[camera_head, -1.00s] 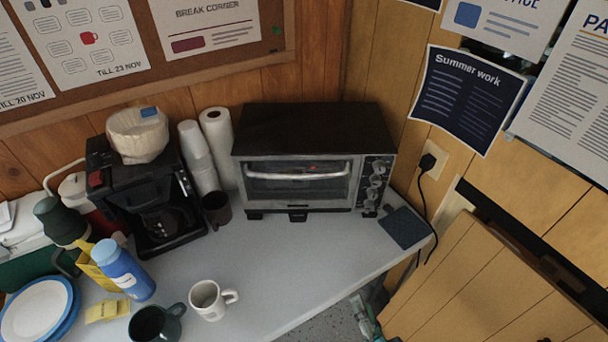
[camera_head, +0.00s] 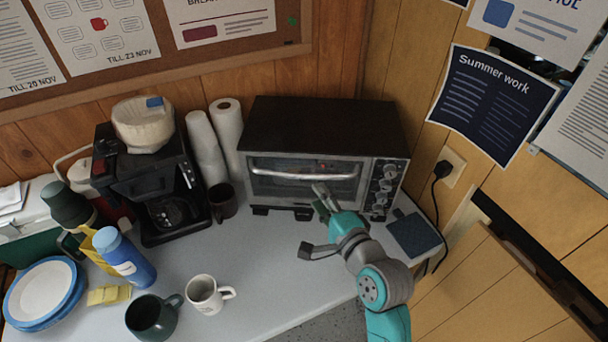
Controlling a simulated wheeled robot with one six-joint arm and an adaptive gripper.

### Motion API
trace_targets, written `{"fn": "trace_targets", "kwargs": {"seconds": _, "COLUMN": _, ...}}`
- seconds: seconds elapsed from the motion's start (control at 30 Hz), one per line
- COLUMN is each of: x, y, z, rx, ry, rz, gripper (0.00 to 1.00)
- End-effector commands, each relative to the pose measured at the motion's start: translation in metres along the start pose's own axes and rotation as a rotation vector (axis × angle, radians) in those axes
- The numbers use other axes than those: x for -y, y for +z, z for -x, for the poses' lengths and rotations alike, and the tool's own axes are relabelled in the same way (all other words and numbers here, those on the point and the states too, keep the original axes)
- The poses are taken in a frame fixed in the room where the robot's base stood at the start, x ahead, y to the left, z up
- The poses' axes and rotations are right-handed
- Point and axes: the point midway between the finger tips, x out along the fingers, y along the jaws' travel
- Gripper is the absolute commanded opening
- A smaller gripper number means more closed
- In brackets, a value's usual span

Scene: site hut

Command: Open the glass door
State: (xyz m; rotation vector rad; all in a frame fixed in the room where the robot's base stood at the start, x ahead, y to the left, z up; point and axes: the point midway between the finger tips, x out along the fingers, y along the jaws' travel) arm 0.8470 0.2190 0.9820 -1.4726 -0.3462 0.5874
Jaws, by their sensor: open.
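The toaster oven (camera_head: 325,128) stands at the back of the counter with a black top and a knob panel on its right. Its glass door (camera_head: 290,187) is shut, with a silver bar handle (camera_head: 285,175) along its upper edge. My gripper (camera_head: 312,220) is open and empty in front of the oven's lower right part. One finger reaches up before the right of the glass and the other is lower left, over the counter. My gripper hides a little of the door's lower right; I cannot tell whether it touches the door.
A coffee maker (camera_head: 150,185), a dark brown mug (camera_head: 223,203) and stacked cups (camera_head: 205,148) stand left of the oven. A white mug (camera_head: 208,294) and a dark green mug (camera_head: 153,317) stand at the front. A dark pad (camera_head: 414,233) lies at right.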

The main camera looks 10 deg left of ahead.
Motion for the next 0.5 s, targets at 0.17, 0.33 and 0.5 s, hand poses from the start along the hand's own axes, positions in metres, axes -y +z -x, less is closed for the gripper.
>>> {"fn": "trace_targets", "kwargs": {"seconds": 0.17, "x": 0.001, "y": 0.0, "z": -0.031, "rx": 0.001, "ry": -0.001, "rz": 0.003, "gripper": 0.42}}
{"fn": "trace_targets", "kwargs": {"seconds": 0.33, "x": 0.001, "y": 0.001, "z": -0.061, "rx": 0.0, "ry": -0.001, "rz": 0.003, "gripper": 0.42}}
{"fn": "trace_targets", "kwargs": {"seconds": 0.5, "x": 0.0, "y": 0.0, "z": -0.082, "rx": 0.0, "ry": -0.001, "rz": 0.002, "gripper": 0.42}}
